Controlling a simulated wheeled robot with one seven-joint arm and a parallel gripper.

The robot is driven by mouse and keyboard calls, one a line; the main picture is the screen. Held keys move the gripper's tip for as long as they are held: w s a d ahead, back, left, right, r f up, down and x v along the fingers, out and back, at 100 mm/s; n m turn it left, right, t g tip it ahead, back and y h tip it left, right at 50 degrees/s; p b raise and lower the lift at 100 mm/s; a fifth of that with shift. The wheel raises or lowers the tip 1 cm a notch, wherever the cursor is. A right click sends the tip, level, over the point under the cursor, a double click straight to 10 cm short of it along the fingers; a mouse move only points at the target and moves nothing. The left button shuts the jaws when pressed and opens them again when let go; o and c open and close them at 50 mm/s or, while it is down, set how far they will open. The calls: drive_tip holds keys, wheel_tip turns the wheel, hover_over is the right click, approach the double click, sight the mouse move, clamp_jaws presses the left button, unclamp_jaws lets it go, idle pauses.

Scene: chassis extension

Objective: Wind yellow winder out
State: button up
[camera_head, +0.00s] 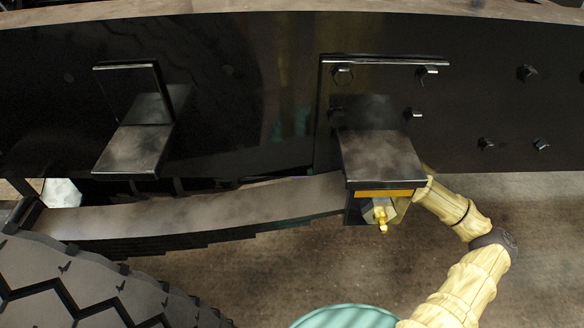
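A small yellow brass fitting (383,226) with a hexagonal base sticks out from under the dark bracket (380,157), right of the picture's middle. It is the only small yellow part that looks like the winder, but I cannot tell for sure. A flat yellow-orange strip (385,193) runs along the bracket's lower front edge just above it. My arm, in a pale yellow cover, comes up from the lower right and bends left to the bracket's right side. Its end goes out of sight there. My gripper is hidden, so its hold and its fingers do not show.
A black chassis beam (230,80) with bolts spans the top. A second bracket (137,145) juts out at left. A leaf spring (200,212) runs to the right bracket. A large tyre (70,285) fills the lower left. Open floor (270,265) shows below.

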drive_tip(key=shift+s+a+f+n, duration=0.1)
drive_tip(key=shift+f+n, duration=0.05)
drive_tip(key=shift+n, duration=0.15)
drive_tip(key=o, duration=0.9)
drive_tip(key=shift+o, duration=0.5)
drive_tip(key=shift+d+r, duration=0.2)
drive_tip(key=shift+d, duration=0.4)
drive_tip(key=d+p, duration=0.5)
drive_tip(key=d, duration=1.1)
drive_tip(key=shift+s+d, duration=0.15)
drive_tip(key=shift+s, duration=0.05)
drive_tip(key=shift+f, duration=0.15)
